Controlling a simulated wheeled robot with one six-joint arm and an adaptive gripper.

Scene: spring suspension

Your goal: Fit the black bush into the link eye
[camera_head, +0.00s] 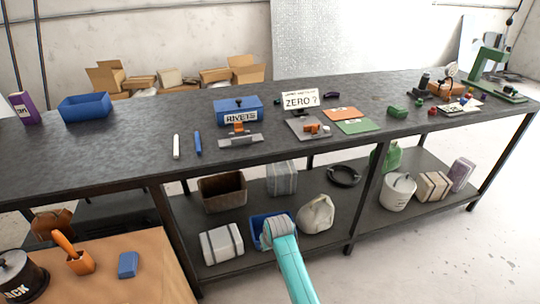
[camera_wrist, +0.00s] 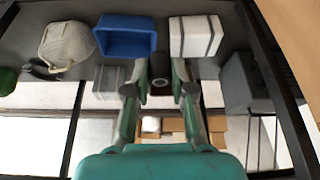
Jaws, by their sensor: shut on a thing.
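My gripper (camera_wrist: 161,64) is in the wrist view, its two fingers closed on a small dark cylinder, the black bush (camera_wrist: 160,68). The bush is held between the fingertips, over the lower shelf area and apart from other parts. In the head view my teal arm reaches up in front of the bench, and the gripper and bush cannot be made out there. No link eye can be clearly identified. On the bench top are a grey plate with an orange part (camera_head: 238,127) and a grey square plate with an orange part (camera_head: 313,128); either could carry it.
The dark bench top (camera_head: 120,140) holds a blue RIVETS box (camera_head: 239,104), a white pen-like bar (camera_head: 176,146), a blue bar (camera_head: 198,143) and coloured mats. Its front edge and legs stand before me. Boxes and bins fill the lower shelf. The bench's left middle is clear.

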